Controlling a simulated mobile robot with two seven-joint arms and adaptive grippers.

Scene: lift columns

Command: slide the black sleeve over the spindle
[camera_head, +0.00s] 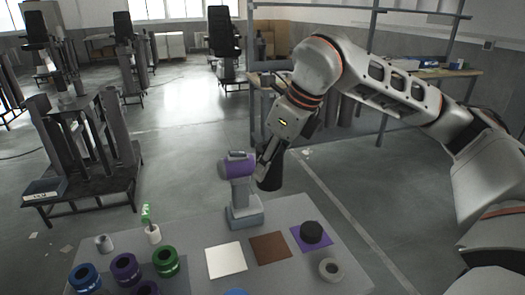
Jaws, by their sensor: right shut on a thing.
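My right gripper (266,156) comes down from the upper right and is shut on the black sleeve (270,180), a dark cylinder just below its fingers. A spindle is not clearly made out; the side of the stand's head towards the gripper is partly hidden by the fingers. Whether the sleeve touches the stand cannot be told. My left gripper is not in view.
Blue (85,277), purple (125,268) and green (166,261) rings lie at the table's left. White (226,260), brown (271,248) and purple (297,244) squares lie in front of the stand. A black round piece (311,232) sits on the purple square, near a grey ring (330,270).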

